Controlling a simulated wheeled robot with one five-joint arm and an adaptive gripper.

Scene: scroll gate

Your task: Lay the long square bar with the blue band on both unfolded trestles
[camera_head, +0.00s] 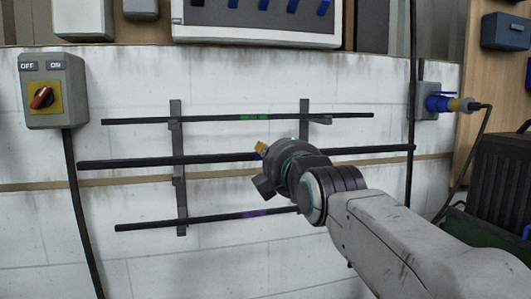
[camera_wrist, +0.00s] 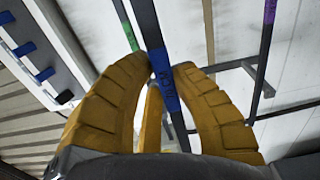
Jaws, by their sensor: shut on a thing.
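The long dark square bar (camera_head: 150,161) runs across the wall rack in the head view, between two other bars. My gripper (camera_head: 261,151) is at the middle of this bar. In the wrist view my yellow fingers (camera_wrist: 170,76) are shut on the bar at its blue band (camera_wrist: 164,88). In the head view my gripper mostly hides the band. I cannot tell whether the bar still rests on the rack's arms. The unfolded trestles are in neither view.
A bar with a green band (camera_head: 253,117) lies above and one with a purple band (camera_head: 255,214) below, on the rack uprights (camera_head: 179,195). A switch box (camera_head: 53,90) is at left.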

